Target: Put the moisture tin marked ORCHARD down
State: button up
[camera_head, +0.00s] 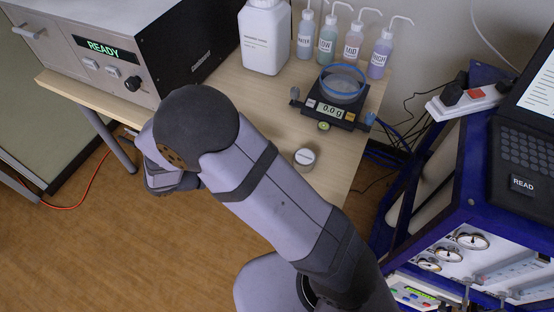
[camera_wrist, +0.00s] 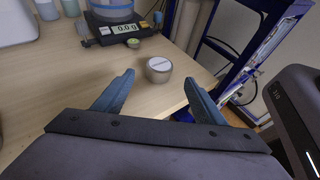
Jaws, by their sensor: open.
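A small round tin (camera_head: 304,157) with a pale lid stands upright on the wooden bench near its right edge. It also shows in the wrist view (camera_wrist: 159,70), where its lid label is too small to read. My gripper (camera_wrist: 159,79) is open and empty. Its two blue-grey fingers point toward the tin, which stands beyond the fingertips and apart from them. In the head view the gripper is mostly hidden behind my wrist.
A balance (camera_head: 340,111) reading 0.0 g bears a blue-rimmed round vessel (camera_head: 342,84) behind the tin. Several wash bottles (camera_head: 328,40) and a white jug (camera_head: 265,38) stand at the back. A READY instrument (camera_head: 115,70) is left. A blue-framed rack (camera_head: 470,190) stands right.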

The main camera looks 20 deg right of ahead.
jog(key=s+d+f+m+g+y, duration=0.1)
jog(key=s+m+y, duration=0.8)
jog(key=m, duration=1)
jog(key=d+y, duration=0.1)
jog(key=y, duration=0.3)
jog(key=shift+f+g, duration=0.3)
jog(key=shift+f, duration=0.1)
jog(key=shift+d, duration=0.1)
notch_tip(320, 180, up, 14)
jog(key=p, duration=1.4)
